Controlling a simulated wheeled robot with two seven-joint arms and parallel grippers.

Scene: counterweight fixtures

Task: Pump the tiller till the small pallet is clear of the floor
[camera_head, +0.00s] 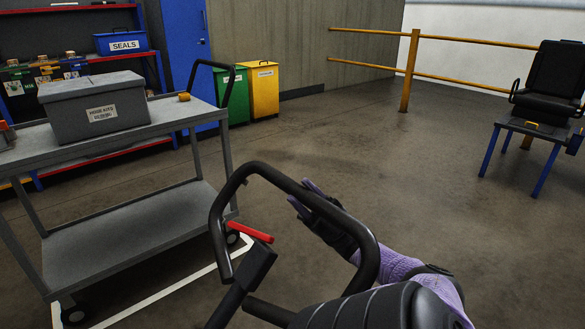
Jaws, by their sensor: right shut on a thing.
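The tiller (216,232) is a black looped handle at the bottom centre, with a red lever (250,232) at its left side and a dark shaft running down out of the frame. My right gripper (306,198), with purple fingertips, is shut on the upper right part of the tiller loop. The loop hides part of the fingers. My left gripper is not in view. The small pallet and the forks are not in view, so the pallet's height above the floor cannot be seen.
A grey cart (150,225) with a grey lidded box (97,108) stands close on the left. Green (238,98) and yellow (264,90) bins stand at the back wall. A yellow railing (410,70) and a black chair (553,85) are at right. The middle floor is clear.

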